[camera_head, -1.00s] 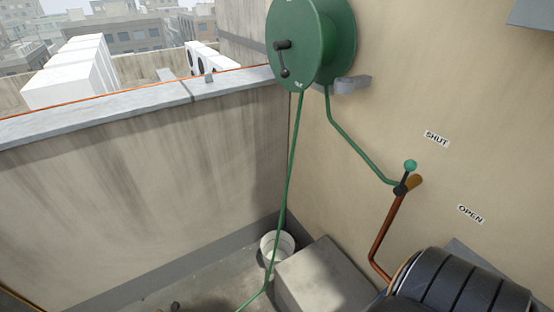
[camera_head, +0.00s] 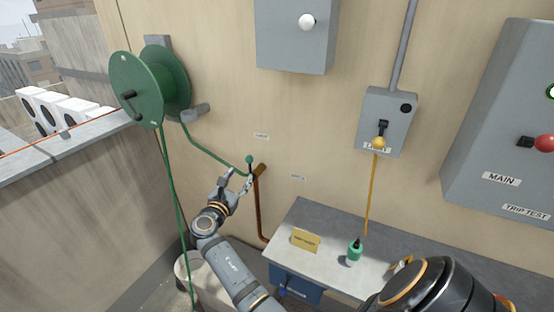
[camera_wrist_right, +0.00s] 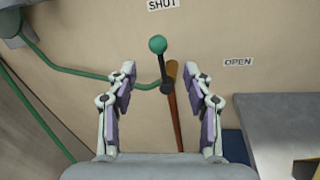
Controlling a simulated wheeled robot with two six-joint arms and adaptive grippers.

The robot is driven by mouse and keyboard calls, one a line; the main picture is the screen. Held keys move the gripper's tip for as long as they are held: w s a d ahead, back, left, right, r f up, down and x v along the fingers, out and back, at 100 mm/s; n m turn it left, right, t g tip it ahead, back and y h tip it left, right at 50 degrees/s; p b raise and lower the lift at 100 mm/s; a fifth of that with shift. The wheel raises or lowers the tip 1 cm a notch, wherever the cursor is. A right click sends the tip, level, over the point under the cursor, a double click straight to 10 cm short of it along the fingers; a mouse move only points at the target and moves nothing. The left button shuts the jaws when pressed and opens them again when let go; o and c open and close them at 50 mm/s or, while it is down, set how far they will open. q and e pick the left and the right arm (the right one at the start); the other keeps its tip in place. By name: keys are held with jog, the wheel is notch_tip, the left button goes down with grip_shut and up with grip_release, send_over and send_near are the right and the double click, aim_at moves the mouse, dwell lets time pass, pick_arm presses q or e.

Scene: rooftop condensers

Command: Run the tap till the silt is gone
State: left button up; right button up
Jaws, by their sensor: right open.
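The tap (camera_head: 260,170) is on the beige wall on a copper pipe, with a green-ball lever (camera_head: 250,160). In the right wrist view the lever (camera_wrist_right: 163,65) stands upright, its ball toward the SHUT label (camera_wrist_right: 163,4); the OPEN label (camera_wrist_right: 238,62) is to the right. My right gripper (camera_head: 238,184) is open at the tap; the lever shows between its spread fingers (camera_wrist_right: 165,88), apart from both. A green hose runs from the tap to the reel (camera_head: 138,90) and down past a white bucket (camera_head: 180,268). No water or silt is visible. My left gripper is out of view.
Above are a grey switch box (camera_head: 383,105) and a larger panel (camera_head: 490,150). The parapet (camera_head: 70,220) is left.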

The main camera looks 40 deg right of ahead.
aim_at(248, 162)
jog(key=b+x, duration=0.4)
jog(key=x, duration=0.6)
jog(key=shift+w+f, duration=0.15)
jog(key=shift+w, duration=0.15)
jog(key=shift+w+d, duration=0.15)
jog(key=shift+d, duration=0.1)
grip_shut()
